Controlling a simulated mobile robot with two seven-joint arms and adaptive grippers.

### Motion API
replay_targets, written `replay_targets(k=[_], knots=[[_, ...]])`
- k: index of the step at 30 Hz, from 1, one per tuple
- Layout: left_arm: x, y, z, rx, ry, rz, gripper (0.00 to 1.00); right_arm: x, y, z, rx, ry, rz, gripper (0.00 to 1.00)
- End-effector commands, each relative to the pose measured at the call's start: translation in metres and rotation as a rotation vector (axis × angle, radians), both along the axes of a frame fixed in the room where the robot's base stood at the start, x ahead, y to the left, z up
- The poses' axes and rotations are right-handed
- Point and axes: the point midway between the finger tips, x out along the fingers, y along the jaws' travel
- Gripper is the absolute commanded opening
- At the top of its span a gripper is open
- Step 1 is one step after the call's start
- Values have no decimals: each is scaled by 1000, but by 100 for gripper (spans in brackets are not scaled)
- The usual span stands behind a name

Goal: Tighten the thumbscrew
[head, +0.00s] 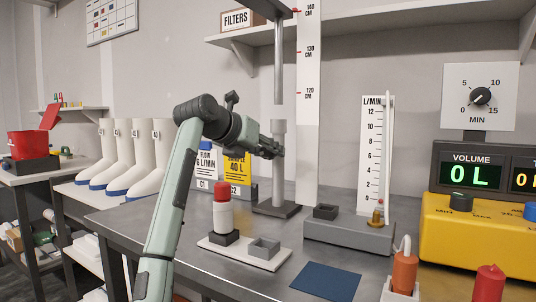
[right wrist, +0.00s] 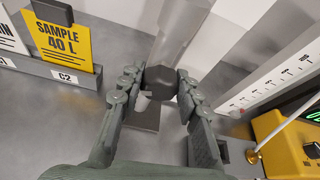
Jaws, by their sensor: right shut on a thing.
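The thumbscrew (right wrist: 160,82) is a dark faceted knob on the side of the grey upright post (right wrist: 180,45) in the right wrist view. My right gripper (right wrist: 154,84) has its two fingers on either side of the knob, shut on it. In the head view my right gripper (head: 276,148) is at the post (head: 279,185), below the collar at the top of its wider lower tube; the fingers hide the knob there. A thinner rod (head: 279,60) rises above the collar. My left gripper is in neither view.
A bottle with a red cap (head: 222,195) stands on a white base below my arm. A yellow SAMPLE 40 L card (head: 237,168) stands behind. A flow meter (head: 375,150) and a yellow display unit (head: 480,235) are to the right. A blue mat (head: 326,281) lies in front.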

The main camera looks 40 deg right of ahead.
Motion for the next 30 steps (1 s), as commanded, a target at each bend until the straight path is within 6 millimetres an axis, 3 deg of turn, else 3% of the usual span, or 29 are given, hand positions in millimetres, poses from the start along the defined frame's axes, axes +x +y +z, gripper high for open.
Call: replay_targets(k=[8, 9, 14, 24, 30], knots=[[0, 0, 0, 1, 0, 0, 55, 0, 0, 1, -1, -1, 0, 4], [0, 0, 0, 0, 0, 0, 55, 0, 0, 1, -1, -1, 0, 34], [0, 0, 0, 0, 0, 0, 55, 0, 0, 1, -1, 0, 0, 54], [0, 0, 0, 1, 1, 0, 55, -1, 2, 1, -1, 0, 0, 55], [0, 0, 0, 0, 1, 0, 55, -8, 25, 12, -4, -1, 2, 55]])
